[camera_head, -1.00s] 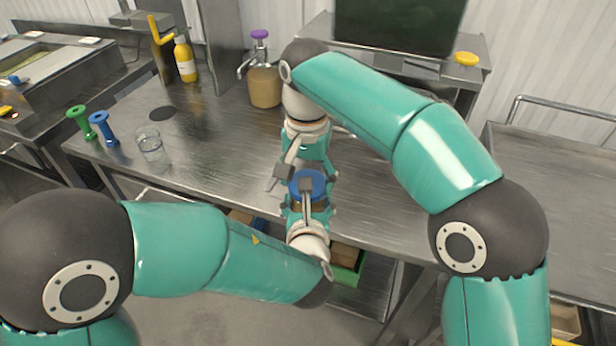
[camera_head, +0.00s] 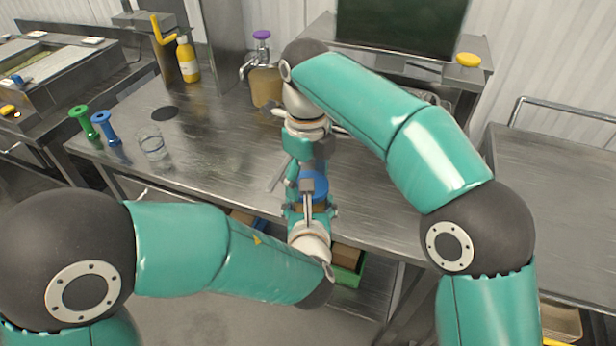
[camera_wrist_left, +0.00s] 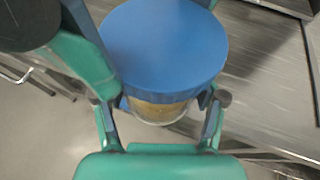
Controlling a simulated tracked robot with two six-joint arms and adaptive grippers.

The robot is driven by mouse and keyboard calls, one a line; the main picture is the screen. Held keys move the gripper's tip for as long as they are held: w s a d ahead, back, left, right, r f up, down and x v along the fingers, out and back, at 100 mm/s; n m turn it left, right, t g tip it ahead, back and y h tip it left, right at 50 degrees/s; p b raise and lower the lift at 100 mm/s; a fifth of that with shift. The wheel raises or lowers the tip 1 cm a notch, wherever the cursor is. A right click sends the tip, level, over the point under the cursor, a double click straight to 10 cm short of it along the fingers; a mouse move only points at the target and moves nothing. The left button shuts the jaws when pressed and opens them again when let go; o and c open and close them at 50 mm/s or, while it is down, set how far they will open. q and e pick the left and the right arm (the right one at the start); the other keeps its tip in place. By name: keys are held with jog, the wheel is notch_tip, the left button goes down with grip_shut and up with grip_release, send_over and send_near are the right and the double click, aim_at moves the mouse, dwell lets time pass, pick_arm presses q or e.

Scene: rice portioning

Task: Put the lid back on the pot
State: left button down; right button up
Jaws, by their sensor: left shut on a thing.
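The pot (camera_wrist_left: 158,112) is a clear jar with tan contents, gripped at its sides by my left gripper (camera_head: 308,208), which is shut on it. The blue lid (camera_wrist_left: 165,45) covers the pot's top in the left wrist view and appears seated on it. The lid also shows in the head view (camera_head: 318,184), partly behind my left gripper's parts. My right gripper (camera_head: 308,160) is just beyond and above the lid, pointing down toward it. Its fingertips are not clear, so I cannot tell whether they touch the lid.
A glass (camera_head: 152,144), blue spool (camera_head: 105,127) and green spool (camera_head: 84,122) stand at the bench's left. A purple-topped pump jar (camera_head: 264,85) and yellow bottle (camera_head: 187,60) stand behind. The steel bench (camera_head: 215,160) is clear around the middle.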

jog(key=shift+m, duration=0.4)
jog(key=o, duration=0.7)
jog(key=shift+o, duration=0.2)
jog(key=shift+r, duration=2.25)
jog(key=shift+c, duration=0.3)
